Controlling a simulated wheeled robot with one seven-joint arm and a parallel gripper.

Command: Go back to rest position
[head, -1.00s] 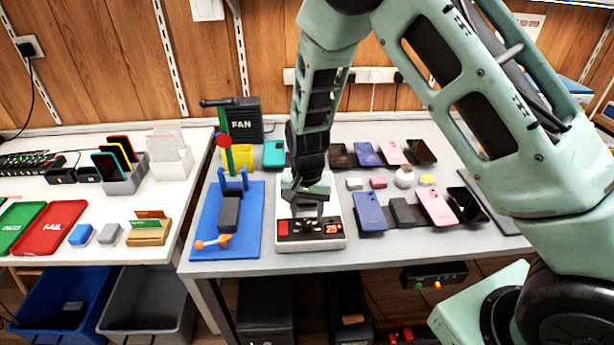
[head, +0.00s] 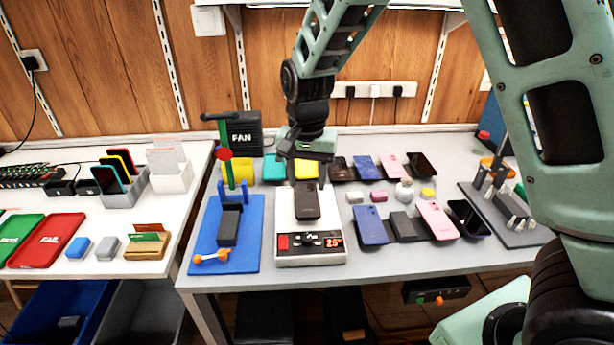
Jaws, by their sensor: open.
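My gripper (head: 306,176) hangs above the back of the white hot plate (head: 312,252), fingers pointing down. Its jaws are open and nothing shows held between them. A dark phone (head: 307,202) lies on the hot plate, just in front of and below the fingers. The plate's front panel has a red switch and a red display that seems to read 25. My arm reaches in from the upper right.
Left of the plate is a blue mat (head: 207,256) with a green and blue stand. Phones and small blocks fill the table to the right. A black FAN box (head: 241,133) stands at the back. A tool rack (head: 513,213) is at the right.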

